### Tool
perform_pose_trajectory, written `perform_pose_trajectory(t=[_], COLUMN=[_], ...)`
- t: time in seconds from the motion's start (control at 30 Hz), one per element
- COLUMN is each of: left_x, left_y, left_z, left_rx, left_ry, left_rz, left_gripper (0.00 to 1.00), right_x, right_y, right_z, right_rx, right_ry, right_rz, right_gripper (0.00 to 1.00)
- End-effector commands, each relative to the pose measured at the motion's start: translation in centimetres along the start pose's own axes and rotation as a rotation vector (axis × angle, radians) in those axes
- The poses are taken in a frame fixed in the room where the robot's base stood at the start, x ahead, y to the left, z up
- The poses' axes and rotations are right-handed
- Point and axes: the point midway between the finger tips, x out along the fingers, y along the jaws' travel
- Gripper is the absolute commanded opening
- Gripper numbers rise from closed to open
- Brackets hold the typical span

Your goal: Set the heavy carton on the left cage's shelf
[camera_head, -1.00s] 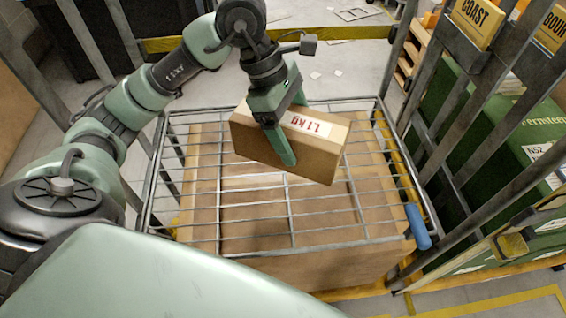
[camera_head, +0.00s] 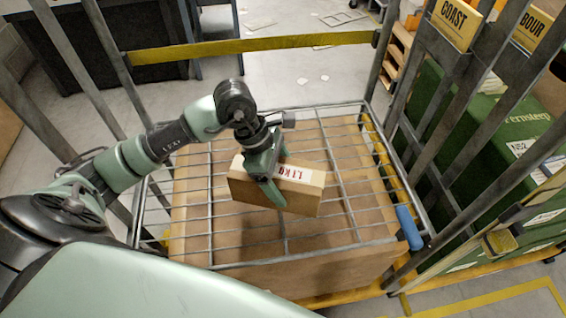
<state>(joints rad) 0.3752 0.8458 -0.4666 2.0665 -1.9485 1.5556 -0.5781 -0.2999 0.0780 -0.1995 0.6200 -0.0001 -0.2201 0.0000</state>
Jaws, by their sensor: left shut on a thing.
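A brown carton (camera_head: 300,201) with a white label reading 1.1 kg in red is held in my left gripper (camera_head: 270,187). The fingers are shut across the carton, one finger showing on its near face. The carton is over the wire shelf (camera_head: 225,262) of the cage, near its middle. I cannot tell whether the carton's underside touches the wires. A big brown box (camera_head: 330,272) stands under the shelf. My right gripper is out of view.
Cage bars and posts rise on both sides, and a yellow strap (camera_head: 250,45) crosses the back. A blue handle (camera_head: 409,228) sits at the shelf's right front corner. The shelf around the carton is bare.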

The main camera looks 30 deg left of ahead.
Motion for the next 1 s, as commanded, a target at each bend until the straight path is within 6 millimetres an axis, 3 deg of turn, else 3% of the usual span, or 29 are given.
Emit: perform_pose_trajectory(t=[0.27, 0.57, 0.93, 0.97, 1.0], left_x=[1.4, 4.7, 5.1, 5.1, 5.1], left_y=[0.1, 0.1, 0.1, 0.0, 0.0], left_z=[-0.4, -1.8, -2.0, -2.1, -2.1], left_rx=[0.001, 0.0, 0.002, 0.0, 0.0], left_ry=[-0.005, -0.005, -0.005, -0.001, -0.001], left_rz=[0.003, 0.002, 0.004, 0.0, 0.0], left_gripper=[0.07, 0.07, 0.07, 0.88, 0.99], right_x=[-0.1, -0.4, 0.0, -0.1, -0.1], right_y=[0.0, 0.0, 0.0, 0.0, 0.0], right_z=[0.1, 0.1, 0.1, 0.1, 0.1], right_rx=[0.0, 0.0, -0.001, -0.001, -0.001], right_ry=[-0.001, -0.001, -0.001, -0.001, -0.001], right_rz=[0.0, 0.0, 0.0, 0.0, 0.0], right_gripper=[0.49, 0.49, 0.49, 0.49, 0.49])
